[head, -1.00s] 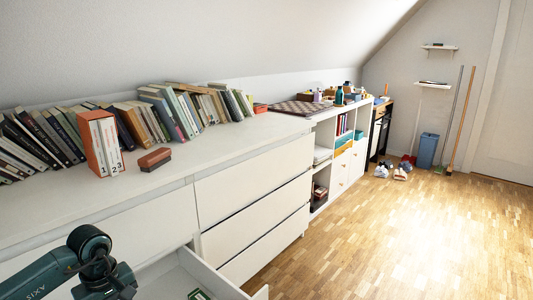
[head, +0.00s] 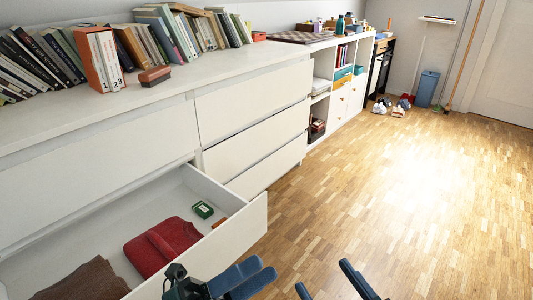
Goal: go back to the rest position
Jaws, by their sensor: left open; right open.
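My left gripper (head: 238,281) shows at the bottom edge, in front of the open drawer (head: 255,215), with blue fingers and a dark wrist part. It is open, and I see nothing in it. My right gripper (head: 328,286) shows to its right at the bottom edge, over the wooden floor. Its blue fingers are apart and nothing is between them. The rest of both grippers is cut off by the frame.
The pulled-out drawer holds a red folded cloth (head: 165,245), a brown cloth (head: 88,282) and a small green box (head: 203,210). Books (head: 55,55) and a brown block (head: 155,76) stand on the white dresser top (head: 200,78). The floor (head: 400,200) to the right is clear.

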